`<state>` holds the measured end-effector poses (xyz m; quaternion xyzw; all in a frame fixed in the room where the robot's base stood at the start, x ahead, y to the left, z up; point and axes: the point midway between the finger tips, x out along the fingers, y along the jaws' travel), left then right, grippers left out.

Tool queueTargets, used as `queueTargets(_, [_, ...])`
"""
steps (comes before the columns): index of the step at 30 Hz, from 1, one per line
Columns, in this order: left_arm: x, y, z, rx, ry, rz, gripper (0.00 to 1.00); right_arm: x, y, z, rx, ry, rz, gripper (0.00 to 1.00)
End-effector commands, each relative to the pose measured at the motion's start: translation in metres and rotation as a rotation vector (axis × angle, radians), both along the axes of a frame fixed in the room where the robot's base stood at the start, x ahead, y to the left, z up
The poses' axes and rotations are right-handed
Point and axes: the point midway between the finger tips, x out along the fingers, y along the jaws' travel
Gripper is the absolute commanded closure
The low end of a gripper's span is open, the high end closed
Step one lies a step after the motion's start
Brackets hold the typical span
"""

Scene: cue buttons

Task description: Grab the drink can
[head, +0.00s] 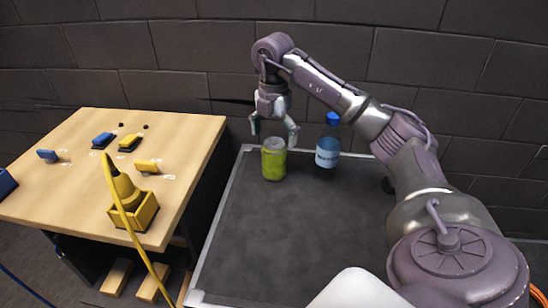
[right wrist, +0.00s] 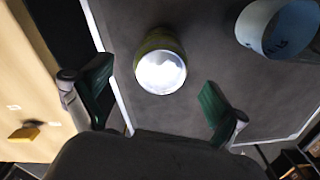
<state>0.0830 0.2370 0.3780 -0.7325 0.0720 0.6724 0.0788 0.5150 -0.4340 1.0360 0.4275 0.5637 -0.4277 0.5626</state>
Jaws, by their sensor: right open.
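The drink can (head: 274,160) is yellow-green and stands upright near the far left corner of the dark table. In the right wrist view its silvery top (right wrist: 161,71) shows ahead of the fingers, between their two lines. My right gripper (head: 273,130) is open and empty, pointing down just above and behind the can in the head view. Its green-padded fingers (right wrist: 154,95) are spread apart in the right wrist view, and I see no contact with the can. My left gripper is not in view.
A water bottle (head: 328,150) with a blue cap stands just right of the can; it also shows in the right wrist view (right wrist: 277,28). The dark table (head: 290,235) is otherwise clear. A wooden table (head: 190,145) with buttons and a yellow holder (head: 146,212) stands left.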

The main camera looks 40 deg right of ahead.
Motion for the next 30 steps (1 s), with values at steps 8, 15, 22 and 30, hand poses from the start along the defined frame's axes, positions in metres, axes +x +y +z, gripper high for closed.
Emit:
queueTargets(8, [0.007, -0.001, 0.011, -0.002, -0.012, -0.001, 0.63, -0.003, 0.001, -0.034, 0.000, 0.004, 0.000, 0.03])
queueTargets(15, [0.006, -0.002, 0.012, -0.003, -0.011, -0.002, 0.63, -0.002, 0.001, -0.052, -0.001, 0.000, 0.001, 0.03])
queueTargets(22, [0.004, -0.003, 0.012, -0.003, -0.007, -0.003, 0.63, -0.002, 0.001, -0.052, 0.000, 0.000, 0.001, 0.15])
queueTargets(30, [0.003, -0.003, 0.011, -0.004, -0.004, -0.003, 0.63, -0.002, 0.001, -0.052, 0.000, 0.000, 0.000, 0.49])
